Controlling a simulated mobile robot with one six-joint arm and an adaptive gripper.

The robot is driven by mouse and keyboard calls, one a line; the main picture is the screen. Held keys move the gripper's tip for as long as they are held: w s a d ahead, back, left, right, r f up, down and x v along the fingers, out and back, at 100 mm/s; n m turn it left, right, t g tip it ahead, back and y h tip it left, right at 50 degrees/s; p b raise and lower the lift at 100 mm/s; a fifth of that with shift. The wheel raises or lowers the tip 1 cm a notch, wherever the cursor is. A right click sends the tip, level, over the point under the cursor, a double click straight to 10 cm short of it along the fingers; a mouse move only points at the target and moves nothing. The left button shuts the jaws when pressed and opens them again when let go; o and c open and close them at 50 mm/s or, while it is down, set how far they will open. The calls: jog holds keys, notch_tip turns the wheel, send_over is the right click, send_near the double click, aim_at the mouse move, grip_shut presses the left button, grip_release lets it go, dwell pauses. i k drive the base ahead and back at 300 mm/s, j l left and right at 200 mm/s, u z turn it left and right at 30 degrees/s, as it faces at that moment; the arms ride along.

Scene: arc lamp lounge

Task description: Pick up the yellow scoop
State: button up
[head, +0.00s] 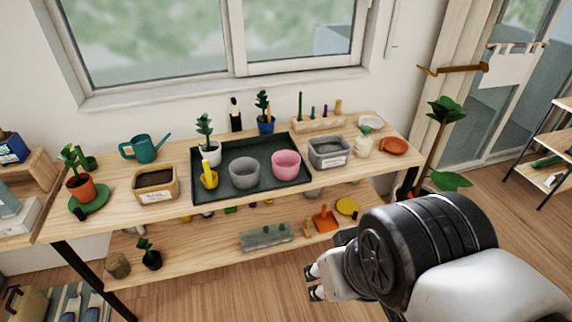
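The yellow scoop (208,178) is at the left front of the dark green tray (262,190) on the wooden bench's top. It appears upright, in front of a white pot with a small plant (209,150) and left of a grey pot (244,172). My gripper (311,282) is in front of the bench, lower and to the right of the scoop in the picture. Its two dark fingertips show a gap between them, with nothing visible there. The gripper is well apart from the scoop.
A pink pot (286,165) also stands in the tray. Left of the tray are a soil-filled tan box (156,197) and a teal watering can (145,149); right of it is a grey bin (329,160). The lower shelf (190,246) holds small items. Floor before the bench looks clear.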

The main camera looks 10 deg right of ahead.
aim_at(209, 179)
jog(key=i+j+z, duration=0.1)
jog(key=i+j, duration=0.2)
jog(key=i+j+z, duration=0.1)
jog(key=i+j, duration=0.15)
jog(key=j, duration=0.15)
jog(key=i+j+z, duration=0.1)
jog(key=i+j, duration=0.15)
jog(key=j, duration=0.15)
jog(key=i+j+z, duration=0.1)
jog(key=i+j, duration=0.15)
jog(key=j, duration=0.15)
jog(key=i+j+z, duration=0.1)
jog(key=i+j, duration=0.15)
jog(key=j, duration=0.15)
